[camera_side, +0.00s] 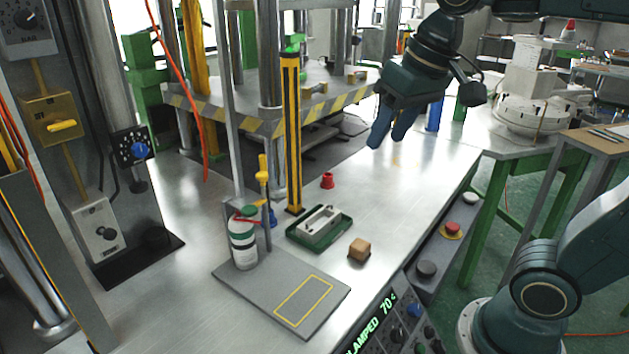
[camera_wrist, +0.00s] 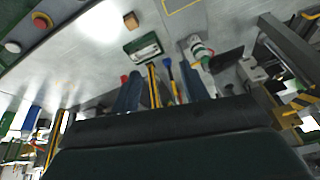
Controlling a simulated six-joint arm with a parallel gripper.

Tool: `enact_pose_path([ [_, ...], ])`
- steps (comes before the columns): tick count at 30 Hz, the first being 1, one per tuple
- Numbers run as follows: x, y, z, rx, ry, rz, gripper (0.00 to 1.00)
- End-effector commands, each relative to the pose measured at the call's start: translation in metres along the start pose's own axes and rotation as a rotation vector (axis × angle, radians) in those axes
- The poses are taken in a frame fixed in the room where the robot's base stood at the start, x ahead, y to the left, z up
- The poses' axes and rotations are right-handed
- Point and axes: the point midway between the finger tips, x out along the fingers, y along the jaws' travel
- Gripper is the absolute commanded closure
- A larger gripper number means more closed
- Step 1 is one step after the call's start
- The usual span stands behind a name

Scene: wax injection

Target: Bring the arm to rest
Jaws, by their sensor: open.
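My gripper (camera_side: 390,128) hangs in the upper right of the side view, above the far end of the metal bench. Its blue fingers point down with a gap between them, and nothing shows in the gap. It is open and apart from everything on the bench. In the wrist view the gripper body fills the bottom, and the blue fingers (camera_wrist: 158,92) show at its upper edge.
On the bench (camera_side: 420,165) stand a green tray (camera_side: 342,236) with a pale block, a brown cube (camera_side: 359,250), a red part (camera_side: 327,180), a bottle (camera_side: 243,245) on a grey plate (camera_side: 318,313), and a yellow-black post (camera_side: 291,130). Buttons (camera_side: 452,229) line the front edge.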

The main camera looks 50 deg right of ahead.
Motion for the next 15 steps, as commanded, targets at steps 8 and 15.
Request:
enact_pose_path([
  [8,0.018,0.018,0.064,-0.119,0.08,-0.007,0.55],
  [15,0.035,0.026,0.096,-0.186,0.122,-0.005,0.55],
])
